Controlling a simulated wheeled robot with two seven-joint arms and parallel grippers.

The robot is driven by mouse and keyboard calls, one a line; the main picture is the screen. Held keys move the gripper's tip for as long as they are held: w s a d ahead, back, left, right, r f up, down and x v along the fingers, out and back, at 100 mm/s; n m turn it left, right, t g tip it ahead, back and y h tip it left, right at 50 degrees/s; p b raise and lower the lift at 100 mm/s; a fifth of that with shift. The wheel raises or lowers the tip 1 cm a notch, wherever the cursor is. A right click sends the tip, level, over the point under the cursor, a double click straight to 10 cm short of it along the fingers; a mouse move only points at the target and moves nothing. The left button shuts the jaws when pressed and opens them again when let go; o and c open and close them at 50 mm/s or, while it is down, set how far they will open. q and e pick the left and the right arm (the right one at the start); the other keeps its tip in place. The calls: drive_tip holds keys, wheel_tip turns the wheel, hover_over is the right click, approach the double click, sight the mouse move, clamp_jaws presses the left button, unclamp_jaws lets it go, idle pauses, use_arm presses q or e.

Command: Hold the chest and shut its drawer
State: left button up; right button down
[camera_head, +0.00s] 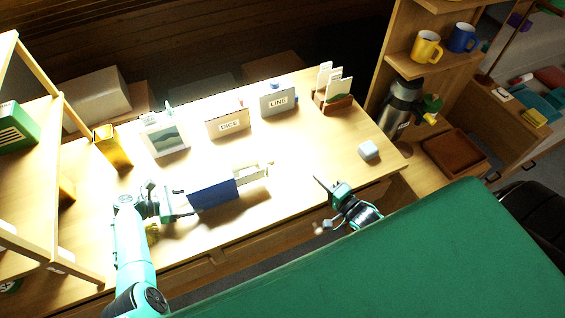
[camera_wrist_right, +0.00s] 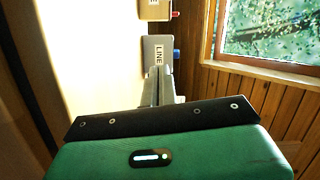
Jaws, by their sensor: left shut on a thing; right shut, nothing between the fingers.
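A small chest (camera_head: 212,195) with a blue side stands near the front of the wooden desk in the head view. Its pale drawer (camera_head: 254,172) sticks out on the right, open. My left gripper (camera_head: 186,203) is shut on the chest at its left end. My right gripper (camera_head: 318,181) is shut and empty, to the right of the drawer and apart from it. Its closed fingers also show in the right wrist view (camera_wrist_right: 161,86), where neither chest nor drawer is visible. The drawer's inside is too bright to make out.
Behind the chest stand a picture box (camera_head: 164,137), a DICE box (camera_head: 228,123), a LINE box (camera_head: 278,100) and a card holder (camera_head: 333,100). Desk between the drawer and my right gripper is clear.

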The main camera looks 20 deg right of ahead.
drive_tip(key=shift+w+a+r+m, duration=0.1)
drive_tip(key=shift+a+r+m, duration=0.1)
drive_tip(key=shift+a+m, duration=0.3)
drive_tip(key=shift+w+a+r+m, duration=0.1)
drive_tip(key=shift+a+r+m, duration=0.1)
drive_tip(key=shift+a+m, duration=0.3)
drive_tip(key=shift+w+a, duration=0.15)
drive_tip(key=shift+w, duration=0.1)
drive_tip(key=x, duration=0.9)
drive_tip(key=shift+w+r, duration=0.15)
drive_tip(key=shift+w, duration=0.2)
drive_tip(key=shift+s+a, duration=0.15)
drive_tip(key=shift+a, duration=1.8)
